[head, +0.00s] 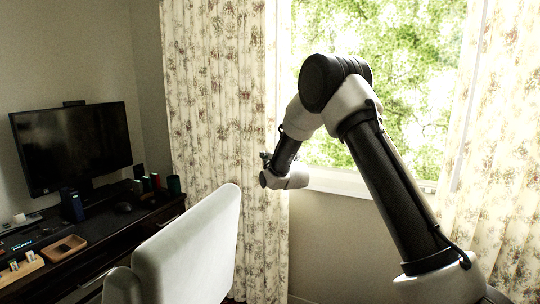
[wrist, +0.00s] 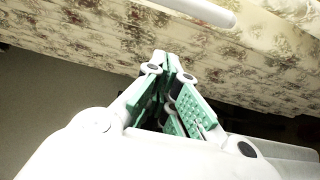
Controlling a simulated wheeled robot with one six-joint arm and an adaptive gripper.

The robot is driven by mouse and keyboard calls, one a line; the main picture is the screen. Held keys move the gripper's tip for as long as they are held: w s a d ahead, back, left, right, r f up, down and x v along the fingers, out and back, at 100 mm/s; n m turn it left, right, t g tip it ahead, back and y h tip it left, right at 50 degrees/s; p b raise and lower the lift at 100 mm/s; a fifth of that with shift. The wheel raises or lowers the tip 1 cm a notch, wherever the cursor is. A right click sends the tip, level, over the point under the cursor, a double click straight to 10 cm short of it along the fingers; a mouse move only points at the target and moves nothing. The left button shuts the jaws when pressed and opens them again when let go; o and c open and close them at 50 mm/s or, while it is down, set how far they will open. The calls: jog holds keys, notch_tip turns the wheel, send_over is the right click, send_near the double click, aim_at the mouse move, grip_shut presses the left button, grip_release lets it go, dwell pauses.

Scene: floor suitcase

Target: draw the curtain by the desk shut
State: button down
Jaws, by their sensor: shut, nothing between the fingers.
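The curtain by the desk (head: 213,110) is the left floral panel in the head view, hanging in folds beside the window. The window (head: 400,80) is uncovered between this panel and the right floral panel (head: 505,150). My gripper (wrist: 166,62) is shut and empty in the wrist view, its green-padded fingers meeting at the tips. Floral fabric (wrist: 90,45) spans the view beyond the tips; whether they touch it I cannot tell. In the head view my wrist is in front of the left panel's window-side edge, and the fingers are not clearly visible.
The desk (head: 100,240) at the left holds a monitor (head: 75,145) and several small items. A pale rounded bar (wrist: 205,10) crosses the top of the wrist view.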

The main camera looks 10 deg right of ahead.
jog(key=w+a, duration=0.2)
jog(key=w, duration=0.7)
jog(key=shift+s+d, duration=0.25)
jog(key=shift+d, duration=0.45)
jog(key=shift+s+d, duration=0.2)
jog(key=shift+d, duration=0.45)
jog(key=shift+s+d, duration=0.25)
jog(key=shift+d, duration=0.45)
